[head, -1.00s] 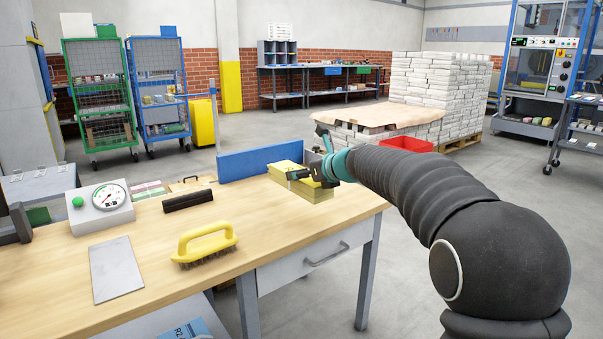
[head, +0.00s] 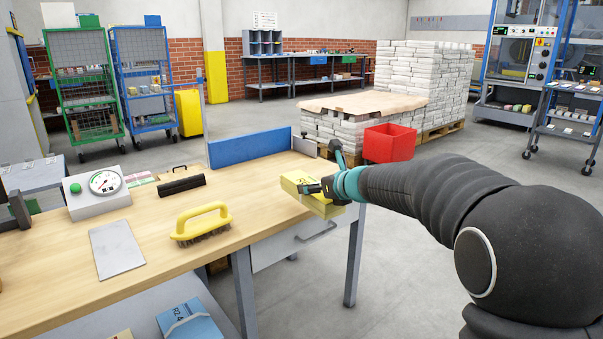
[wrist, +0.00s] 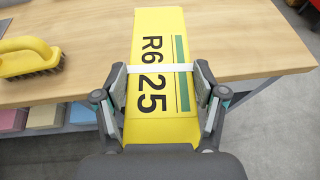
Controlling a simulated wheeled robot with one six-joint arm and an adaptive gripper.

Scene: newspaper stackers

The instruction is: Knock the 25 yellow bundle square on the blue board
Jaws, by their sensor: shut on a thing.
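The yellow bundle (head: 312,194) is marked "R6 25" and has a white strap and a green stripe, as the wrist view (wrist: 155,45) shows. My gripper (head: 328,186) is shut on it, with one finger on each long side in the wrist view (wrist: 160,88). The bundle is at the right edge of the wooden table, its near end out past the edge. I cannot tell whether it touches the tabletop. The blue board (head: 250,147) stands upright along the table's back edge, apart from the bundle.
A yellow-handled brush (head: 202,222), a grey plate (head: 116,250), a black bar (head: 181,185) and a dial gauge (head: 98,192) sit on the table (head: 150,230). A red bin (head: 389,143) stands beyond the table's right end. The tabletop before the board is clear.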

